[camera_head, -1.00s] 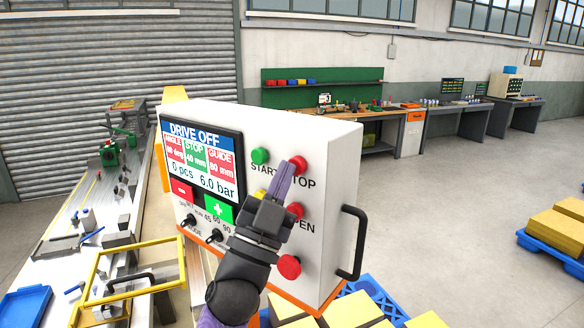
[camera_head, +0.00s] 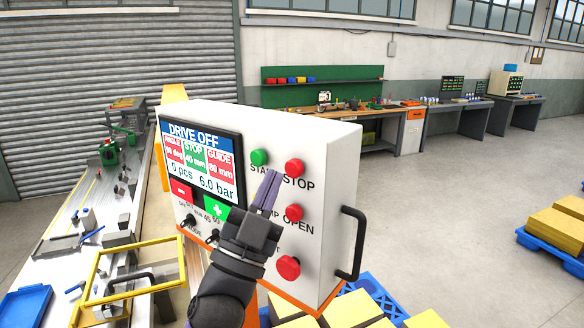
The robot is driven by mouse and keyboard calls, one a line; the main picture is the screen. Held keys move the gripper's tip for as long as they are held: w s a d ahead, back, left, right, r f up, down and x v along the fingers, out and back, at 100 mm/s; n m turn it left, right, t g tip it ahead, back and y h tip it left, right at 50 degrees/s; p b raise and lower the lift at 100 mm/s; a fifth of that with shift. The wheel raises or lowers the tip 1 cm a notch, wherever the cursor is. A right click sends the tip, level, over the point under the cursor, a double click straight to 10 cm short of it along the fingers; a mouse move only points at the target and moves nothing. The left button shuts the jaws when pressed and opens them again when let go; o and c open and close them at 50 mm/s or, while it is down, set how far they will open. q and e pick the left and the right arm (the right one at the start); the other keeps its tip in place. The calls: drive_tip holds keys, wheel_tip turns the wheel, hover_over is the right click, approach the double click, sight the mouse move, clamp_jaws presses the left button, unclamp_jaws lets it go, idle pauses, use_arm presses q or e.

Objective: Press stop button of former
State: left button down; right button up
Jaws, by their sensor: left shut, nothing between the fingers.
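The former's white control box (camera_head: 325,150) stands in the middle of the head view, its screen (camera_head: 200,160) reading "DRIVE OFF". The red stop button (camera_head: 294,168) is at the upper right of its panel, beside the label STOP and right of the green start button (camera_head: 260,157). My left gripper (camera_head: 270,178) is shut and empty in front of the panel. Its fingertips are below and left of the stop button, apart from it in the picture, and cover part of the START label. My right gripper is not in view.
More red buttons sit below, one beside OPEN (camera_head: 294,212) and one lower (camera_head: 288,267). A black handle (camera_head: 352,243) sticks out on the box's right side. A yellow frame (camera_head: 130,291) is at left; yellow-topped blocks (camera_head: 352,305) lie below.

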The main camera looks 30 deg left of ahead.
use_arm(q)
drive_tip(key=shift+s+a, duration=0.2)
drive_tip(key=shift+s, duration=0.85)
drive_tip(key=shift+s+a, duration=0.15)
drive_tip(key=shift+s, duration=0.85)
